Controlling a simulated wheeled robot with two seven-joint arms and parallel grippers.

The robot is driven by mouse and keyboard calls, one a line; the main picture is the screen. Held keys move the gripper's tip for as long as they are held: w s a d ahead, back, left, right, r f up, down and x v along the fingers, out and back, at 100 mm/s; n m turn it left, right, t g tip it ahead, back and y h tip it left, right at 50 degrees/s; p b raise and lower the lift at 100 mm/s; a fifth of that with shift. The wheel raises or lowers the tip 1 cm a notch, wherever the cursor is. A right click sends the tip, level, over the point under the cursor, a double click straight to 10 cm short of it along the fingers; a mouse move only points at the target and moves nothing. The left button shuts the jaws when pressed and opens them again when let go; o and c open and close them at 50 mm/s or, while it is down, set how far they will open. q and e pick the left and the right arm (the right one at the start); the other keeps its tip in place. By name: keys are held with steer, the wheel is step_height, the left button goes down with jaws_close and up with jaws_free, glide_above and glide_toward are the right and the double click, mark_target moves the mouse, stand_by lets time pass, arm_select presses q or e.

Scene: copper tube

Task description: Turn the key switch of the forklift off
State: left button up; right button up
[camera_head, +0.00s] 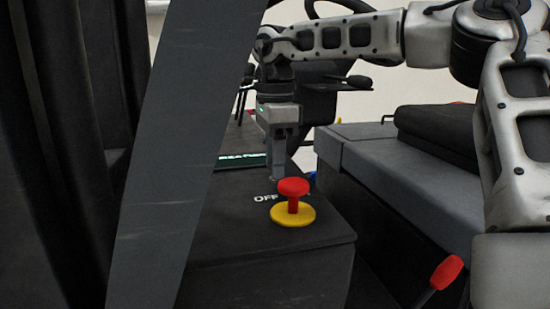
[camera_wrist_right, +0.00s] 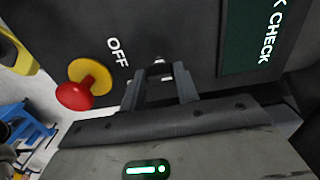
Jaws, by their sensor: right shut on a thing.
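The forklift's dark console (camera_head: 270,250) has a white "OFF" label on its top, which also shows in the right wrist view (camera_wrist_right: 117,52). My right gripper (camera_head: 277,177) points down at the console just behind the label. My left gripper is not in view.
A red knob on a yellow disc (camera_head: 293,214) stands on the console close in front of my right gripper. A dark slanted pillar (camera_head: 190,130) crosses the left side. A grey seat (camera_head: 400,175) is at the right. A dark green "CHECK" panel (camera_wrist_right: 250,45) lies beside the fingers.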

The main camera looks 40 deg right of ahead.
steer(key=shift+r, duration=0.1)
steer(key=o, duration=1)
step_height(320, 180, up, 16)
steer(key=shift+f, duration=0.1)
stand_by(0.4)
